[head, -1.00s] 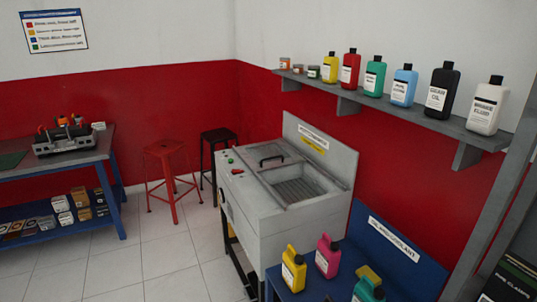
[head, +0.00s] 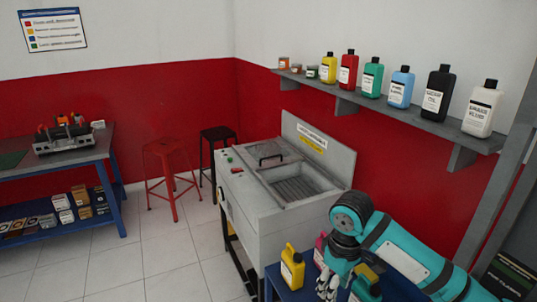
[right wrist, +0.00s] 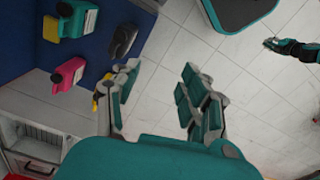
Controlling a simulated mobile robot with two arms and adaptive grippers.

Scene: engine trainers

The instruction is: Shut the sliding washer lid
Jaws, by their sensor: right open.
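The grey parts washer (head: 262,226) stands against the red wall in the head view. Its flat sliding lid (head: 268,151), with a black handle (head: 271,158), covers the far-left part of the top. The near-right part is uncovered and shows a ribbed basin (head: 300,188). Part of the washer (right wrist: 35,140) also shows at the lower left of the right wrist view. My right gripper (head: 330,285) hangs in front of the blue bench, right of and apart from the washer. Its fingers (right wrist: 160,95) are spread and empty. My left gripper (right wrist: 272,44) seems to show small at the right wrist view's edge; its jaws are unclear.
Yellow (head: 292,268) and pink bottles stand on the blue bench near my right arm, which partly hides others. A shelf (head: 400,112) of bottles runs above the washer. Red (head: 170,175) and black stools (head: 218,150) stand beyond it.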

